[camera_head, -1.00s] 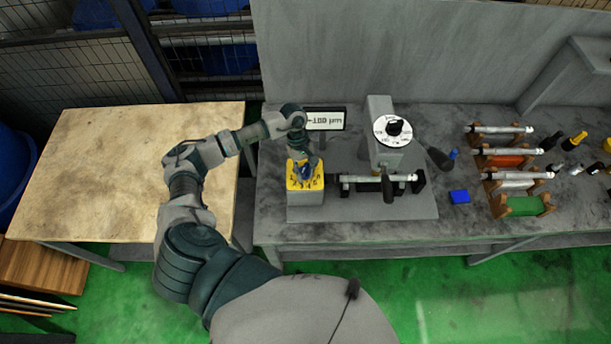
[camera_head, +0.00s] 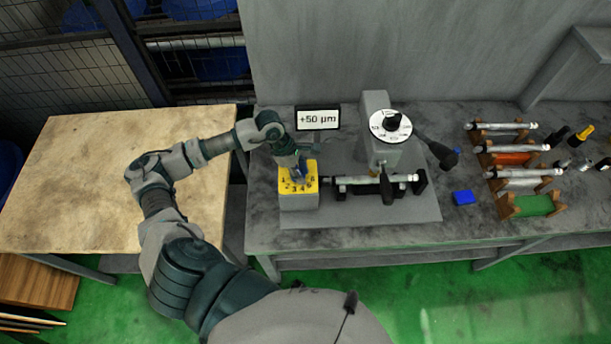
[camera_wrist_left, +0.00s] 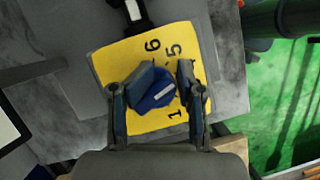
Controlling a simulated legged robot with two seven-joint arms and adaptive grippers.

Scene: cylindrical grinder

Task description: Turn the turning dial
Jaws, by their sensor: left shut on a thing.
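The blue dial (camera_wrist_left: 152,96) sits on the yellow face (camera_wrist_left: 104,64) of a pale block. The face carries black numbers around the dial. My left gripper (camera_wrist_left: 166,82) is shut on the blue dial, with one finger on each side. A pale stripe shows on the dial between the fingers. In the head view my left gripper (camera_head: 298,172) reaches down onto the yellow face (camera_head: 285,186) and partly hides the dial. A small display (camera_head: 318,118) behind it reads +50 µm. My right gripper is not in view.
The grey grinder (camera_head: 378,154) has a white scale with a black knob (camera_head: 392,122) and a workpiece (camera_head: 358,180) in front. Racks with rods (camera_head: 515,174) stand farther right. A bare wooden table (camera_head: 85,175) is at left.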

